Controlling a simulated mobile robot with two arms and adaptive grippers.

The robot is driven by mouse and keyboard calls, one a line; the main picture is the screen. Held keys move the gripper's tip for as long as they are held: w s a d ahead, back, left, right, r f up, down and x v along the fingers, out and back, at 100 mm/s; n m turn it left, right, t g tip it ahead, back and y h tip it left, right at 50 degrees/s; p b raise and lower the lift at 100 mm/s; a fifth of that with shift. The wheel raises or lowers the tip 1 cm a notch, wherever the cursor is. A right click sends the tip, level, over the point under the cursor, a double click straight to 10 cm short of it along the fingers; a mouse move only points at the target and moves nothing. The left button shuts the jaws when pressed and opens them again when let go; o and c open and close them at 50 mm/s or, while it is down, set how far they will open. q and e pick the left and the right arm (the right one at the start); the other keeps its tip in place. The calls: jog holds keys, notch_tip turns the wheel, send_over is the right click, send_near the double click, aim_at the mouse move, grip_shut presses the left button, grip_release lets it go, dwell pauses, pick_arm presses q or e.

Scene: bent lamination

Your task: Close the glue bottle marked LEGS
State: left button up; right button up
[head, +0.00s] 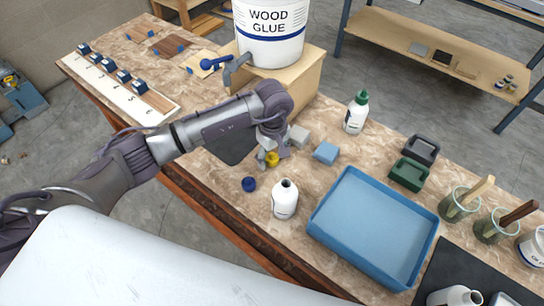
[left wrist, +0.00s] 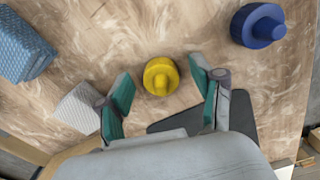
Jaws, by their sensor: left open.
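My left gripper (head: 272,154) is open over the table, pointing down. In the left wrist view its open fingers (left wrist: 160,84) have a yellow cap (left wrist: 160,76) on the table between and just beyond their tips. The yellow cap (head: 273,159) is partly hidden by the gripper in the head view. A blue cap (head: 249,184) lies nearby and also shows in the left wrist view (left wrist: 258,25). An uncapped white bottle (head: 285,199) stands upright near the blue cap. A white bottle with a green cap (head: 356,112) stands farther back. I cannot read LEGS on any bottle.
A blue tray (head: 432,246) lies right of the open bottle. Green (head: 409,174) and black (head: 422,150) holders and brush jars (head: 459,207) are at right. A glue bucket (head: 269,48) stands behind.

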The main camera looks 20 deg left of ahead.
aim_at(273, 154)
pick_arm(q)
jog(key=c, duration=0.7)
jog(key=shift+c, duration=0.3)
notch_tip(273, 154, up, 9)
jog(key=shift+f+b, duration=0.1)
jog(key=shift+b, duration=1)
jog(key=shift+r, duration=0.65)
